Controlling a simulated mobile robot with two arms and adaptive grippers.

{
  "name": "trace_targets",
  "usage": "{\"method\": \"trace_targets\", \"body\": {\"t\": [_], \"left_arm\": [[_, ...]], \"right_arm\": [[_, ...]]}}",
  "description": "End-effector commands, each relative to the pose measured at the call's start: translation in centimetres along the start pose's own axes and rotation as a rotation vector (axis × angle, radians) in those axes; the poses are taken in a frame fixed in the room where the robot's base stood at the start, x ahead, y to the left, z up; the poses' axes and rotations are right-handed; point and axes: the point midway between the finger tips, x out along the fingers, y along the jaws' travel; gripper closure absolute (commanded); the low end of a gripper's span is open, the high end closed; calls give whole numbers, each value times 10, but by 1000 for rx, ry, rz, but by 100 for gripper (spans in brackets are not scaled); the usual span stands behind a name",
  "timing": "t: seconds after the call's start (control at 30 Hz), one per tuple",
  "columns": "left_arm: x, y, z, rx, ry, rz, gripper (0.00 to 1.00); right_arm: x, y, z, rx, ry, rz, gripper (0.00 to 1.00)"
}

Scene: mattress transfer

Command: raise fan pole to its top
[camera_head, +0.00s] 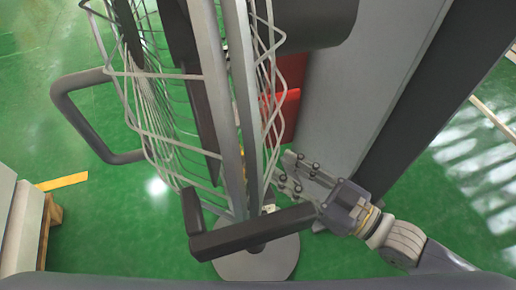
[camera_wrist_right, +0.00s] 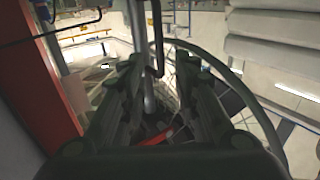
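The fan's grey pole (camera_head: 243,110) runs down the middle of the head view to a round grey base (camera_head: 262,262) on the floor. The fan's wire cage (camera_head: 150,120) surrounds its upper part. My right gripper (camera_head: 287,173) is just right of the pole, with its fingers apart and pointing left towards it. In the right wrist view, a slim grey upright (camera_wrist_right: 140,50), apparently the pole, shows beyond and between the open fingers (camera_wrist_right: 160,85). Contact cannot be seen, and nothing appears held. My left gripper is not in view.
A large grey panel (camera_head: 345,100) stands close behind the right gripper, with a red block (camera_head: 288,112) beside it. A black bar (camera_head: 255,232) crosses low in front of the pole. Pale boxes on a wooden pallet (camera_head: 47,232) stand at lower left. Green floor is open at left.

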Motion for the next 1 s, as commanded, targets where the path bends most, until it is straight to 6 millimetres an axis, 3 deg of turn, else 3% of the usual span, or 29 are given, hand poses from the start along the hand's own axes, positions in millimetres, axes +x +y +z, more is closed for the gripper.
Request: {"method": "trace_targets", "body": {"t": [0.5, 0.97, 1.0], "left_arm": [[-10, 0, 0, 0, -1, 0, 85], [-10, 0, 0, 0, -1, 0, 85], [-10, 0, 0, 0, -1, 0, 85]], "right_arm": [[71, 1, -1, -1, 2, 2, 71], [81, 0, 0, -2, -1, 1, 71], [81, 0, 0, -1, -1, 1, 78]]}}
